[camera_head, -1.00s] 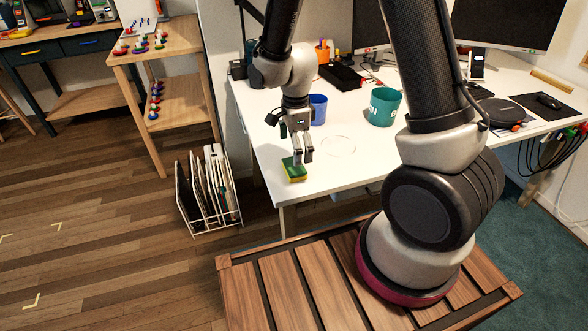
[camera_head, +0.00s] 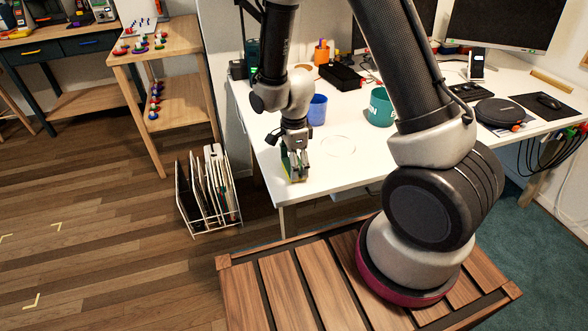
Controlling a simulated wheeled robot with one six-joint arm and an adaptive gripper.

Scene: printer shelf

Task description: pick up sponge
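The sponge (camera_head: 289,174) is green and yellow and lies on the white desk (camera_head: 335,178) near its front left corner. My gripper (camera_head: 295,165) points down at the sponge, with its fingers at the sponge and partly covering it. The fingers look spread to either side of it, but the view is too small to tell whether they touch it.
A blue cup (camera_head: 317,110) stands behind my gripper, and a teal mug (camera_head: 380,108) stands farther right. A clear round outline (camera_head: 338,146) lies right of the sponge. A rack of folders (camera_head: 210,190) stands on the floor left of the desk.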

